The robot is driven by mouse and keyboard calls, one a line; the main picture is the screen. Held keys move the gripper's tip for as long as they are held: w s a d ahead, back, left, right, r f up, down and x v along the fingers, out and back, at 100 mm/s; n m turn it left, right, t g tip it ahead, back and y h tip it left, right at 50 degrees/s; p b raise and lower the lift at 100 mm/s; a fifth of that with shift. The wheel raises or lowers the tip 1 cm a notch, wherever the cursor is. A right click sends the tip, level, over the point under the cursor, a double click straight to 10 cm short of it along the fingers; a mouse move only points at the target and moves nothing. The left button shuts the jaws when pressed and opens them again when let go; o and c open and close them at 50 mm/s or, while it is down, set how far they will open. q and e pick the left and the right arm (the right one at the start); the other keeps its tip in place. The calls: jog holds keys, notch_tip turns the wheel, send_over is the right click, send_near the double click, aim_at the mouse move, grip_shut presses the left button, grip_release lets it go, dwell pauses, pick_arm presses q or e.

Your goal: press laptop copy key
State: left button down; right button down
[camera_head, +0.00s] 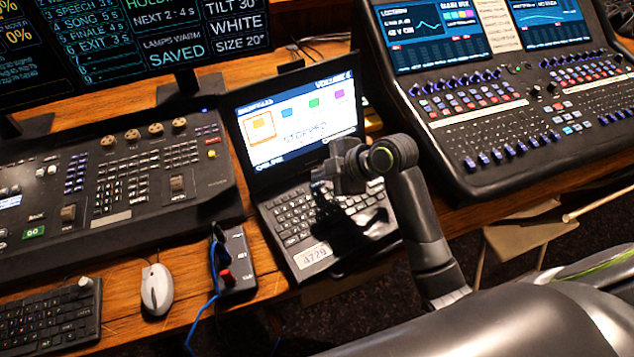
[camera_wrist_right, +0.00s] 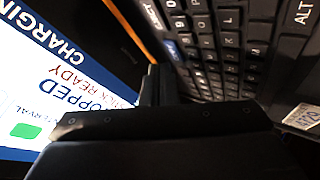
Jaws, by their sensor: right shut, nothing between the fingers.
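The laptop stands open in the middle of the head view, with its lit screen (camera_head: 297,118) tilted back and its black keyboard (camera_head: 292,216) in front. The screen shows coloured icons and the word "STOPPED". My right gripper (camera_head: 322,192) is shut and empty, pointing down over the upper part of the laptop keyboard. In the right wrist view the shut fingers (camera_wrist_right: 158,85) lie between the screen (camera_wrist_right: 55,85) and the keys (camera_wrist_right: 225,45). My left gripper is not in view.
A lighting console (camera_head: 112,185) lies left of the laptop and a large mixing desk (camera_head: 505,130) stands to its right. A small box with a blue cable (camera_head: 236,262), a white mouse (camera_head: 157,289) and another keyboard (camera_head: 50,318) lie at the front left.

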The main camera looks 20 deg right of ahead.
jog(key=shift+f, duration=0.1)
dwell(0.5)
jog(key=shift+f, duration=0.3)
jog(key=shift+f+b, duration=0.35)
dwell(0.5)
jog(key=shift+r, duration=0.15)
jog(key=shift+r+p, duration=0.6)
jog(key=shift+p, duration=0.2)
jog(key=shift+r, duration=0.1)
notch_tip(320, 180, up, 5)
jog(key=p, duration=0.5)
